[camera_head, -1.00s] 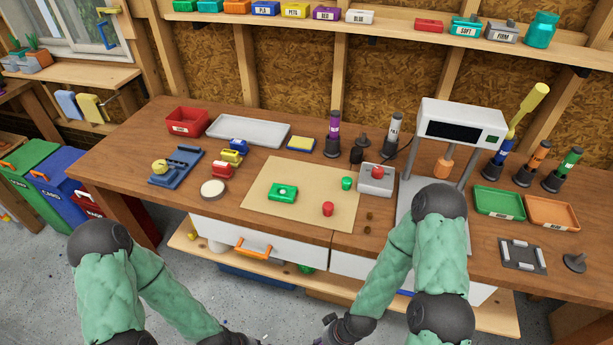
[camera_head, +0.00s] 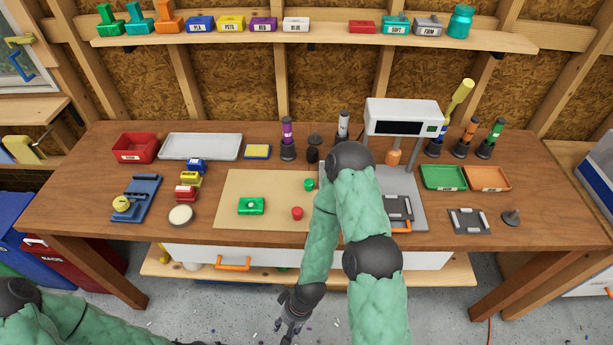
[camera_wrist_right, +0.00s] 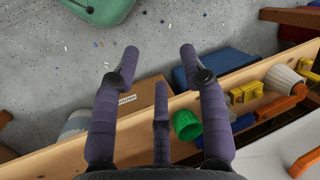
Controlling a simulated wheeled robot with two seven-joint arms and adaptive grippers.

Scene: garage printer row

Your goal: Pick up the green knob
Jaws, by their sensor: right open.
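The small green knob (camera_head: 309,184) stands on the tan mat (camera_head: 233,188) on the workbench, near the mat's right edge and close beside my right arm. A red knob (camera_head: 297,213) stands nearer the front of the mat. A green block (camera_head: 251,206) with a white spot on top lies to their left. My right gripper (camera_head: 290,328) hangs low in front of the bench, over the floor and away from the green knob. In the right wrist view its fingers (camera_wrist_right: 157,55) are spread and empty. My left arm shows at the lower left, its gripper out of the picture.
A white drawer with an orange handle (camera_head: 233,264) is under the bench top. A lower shelf (camera_head: 258,275) holds items, including a green cup-like thing (camera_wrist_right: 187,125). Red box (camera_head: 136,148) and white tray (camera_head: 200,147) stand back left.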

